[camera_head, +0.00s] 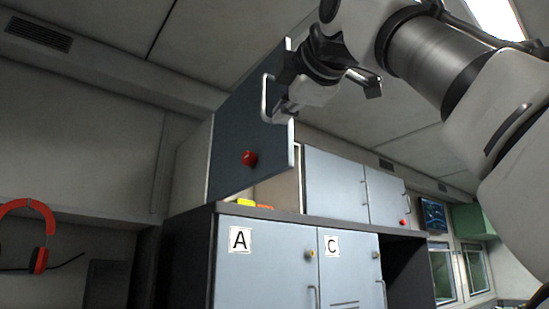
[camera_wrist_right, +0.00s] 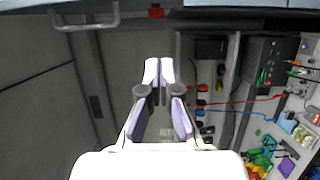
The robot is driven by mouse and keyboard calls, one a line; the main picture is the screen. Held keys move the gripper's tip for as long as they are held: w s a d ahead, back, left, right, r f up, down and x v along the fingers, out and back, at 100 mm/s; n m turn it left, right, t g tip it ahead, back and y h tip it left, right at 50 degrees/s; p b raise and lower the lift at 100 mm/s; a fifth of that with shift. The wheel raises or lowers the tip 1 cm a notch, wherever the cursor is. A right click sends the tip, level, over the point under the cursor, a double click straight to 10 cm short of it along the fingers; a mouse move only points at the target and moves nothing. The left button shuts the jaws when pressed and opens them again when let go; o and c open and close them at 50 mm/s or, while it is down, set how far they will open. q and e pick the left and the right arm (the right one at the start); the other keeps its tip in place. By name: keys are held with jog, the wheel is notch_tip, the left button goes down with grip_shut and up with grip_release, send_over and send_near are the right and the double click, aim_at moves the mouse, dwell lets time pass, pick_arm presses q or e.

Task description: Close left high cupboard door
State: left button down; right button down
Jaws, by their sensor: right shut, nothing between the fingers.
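The left high cupboard door (camera_head: 232,150) stands swung open in the head view, its dark face toward me. It has a silver handle (camera_head: 265,98) and a red knob (camera_head: 249,158). My right gripper (camera_head: 285,112) overlaps the upper right part of this door, right of the handle; I cannot tell whether it touches. In the right wrist view my right gripper (camera_wrist_right: 158,70) is shut and empty. A pale door edge with a handle (camera_wrist_right: 85,22) and a red knob (camera_wrist_right: 156,12) runs along the top there. My left gripper is not in view.
Closed high doors (camera_head: 335,185) stand to the right of the opening. Below are closed lockers marked A (camera_head: 262,275) and C (camera_head: 348,270). Yellow and orange items (camera_head: 246,203) show inside the open cupboard. Red headphones (camera_head: 40,258) hang at the left. The ceiling is close above my arm.

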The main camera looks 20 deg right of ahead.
aim_at(284, 139)
jog(key=w+d+p, duration=0.1)
jog(key=w+p, duration=0.1)
jog(key=w, duration=0.1)
jog(key=w+d+p, duration=0.1)
jog(key=w+p, duration=0.1)
jog(key=w, duration=0.2)
jog(key=w+d+p, duration=0.2)
jog(key=w+p, duration=0.1)
jog(key=shift+w+r, duration=0.1)
jog(key=shift+w, duration=0.1)
jog(key=shift+a, duration=0.25)
